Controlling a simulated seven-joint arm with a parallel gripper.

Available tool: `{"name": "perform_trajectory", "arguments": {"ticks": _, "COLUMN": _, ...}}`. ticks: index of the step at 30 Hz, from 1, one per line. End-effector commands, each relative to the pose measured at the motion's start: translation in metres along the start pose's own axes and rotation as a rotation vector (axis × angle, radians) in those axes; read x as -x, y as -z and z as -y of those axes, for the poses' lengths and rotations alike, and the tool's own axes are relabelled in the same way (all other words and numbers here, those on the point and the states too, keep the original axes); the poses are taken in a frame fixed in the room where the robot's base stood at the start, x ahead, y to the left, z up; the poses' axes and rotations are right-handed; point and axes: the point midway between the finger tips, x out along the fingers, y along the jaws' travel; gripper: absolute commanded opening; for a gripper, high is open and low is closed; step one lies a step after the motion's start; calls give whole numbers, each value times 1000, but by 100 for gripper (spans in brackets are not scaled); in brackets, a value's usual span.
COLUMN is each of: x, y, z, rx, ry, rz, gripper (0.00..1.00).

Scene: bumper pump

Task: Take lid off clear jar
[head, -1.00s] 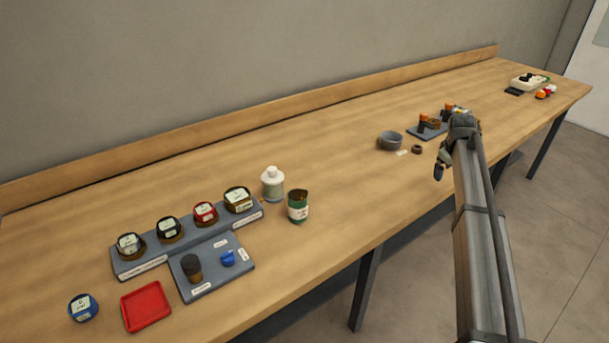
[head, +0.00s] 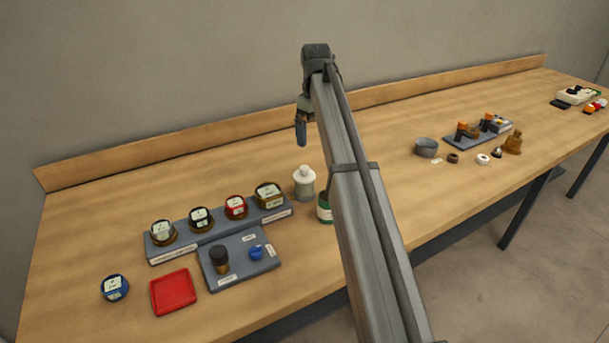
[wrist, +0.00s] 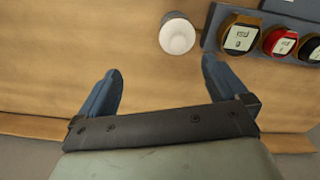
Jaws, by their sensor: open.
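I cannot tell which is the clear jar. The nearest rack jar (wrist: 240,34) also shows in the wrist view, right of my gripper, beside the red-lidded one (wrist: 279,41). My gripper (head: 301,138) is open and empty, above the back of the table. In the wrist view its fingers (wrist: 160,75) are spread over bare wood.
A white-capped bottle (head: 304,184) stands right of the rack; its top (wrist: 177,36) lies just ahead of my fingers. My arm partly hides a green container (head: 324,209). A red tray (head: 173,292) and a blue-lidded jar (head: 115,288) are at front left. The table's back left is clear.

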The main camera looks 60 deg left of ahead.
Motion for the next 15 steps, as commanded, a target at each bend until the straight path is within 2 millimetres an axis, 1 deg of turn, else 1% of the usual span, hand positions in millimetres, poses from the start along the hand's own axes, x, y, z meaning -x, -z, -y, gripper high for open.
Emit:
{"name": "perform_trajectory", "arguments": {"ticks": 1, "x": 5, "y": 7, "z": 12, "rx": 12, "ry": 7, "rz": 5, "gripper": 100}}
{"name": "perform_trajectory", "arguments": {"ticks": 3, "x": 9, "y": 13, "z": 22, "rx": 22, "ry": 14, "rz": 10, "gripper": 100}}
{"name": "perform_trajectory", "arguments": {"ticks": 7, "x": 10, "y": 16, "z": 30, "rx": 28, "ry": 21, "rz": 15, "gripper": 100}}
{"name": "perform_trajectory", "arguments": {"ticks": 11, "x": -1, "y": 15, "z": 31, "rx": 28, "ry": 22, "rz": 16, "gripper": 100}}
{"name": "perform_trajectory", "arguments": {"ticks": 15, "x": -20, "y": 14, "z": 31, "rx": 28, "ry": 22, "rz": 17, "gripper": 100}}
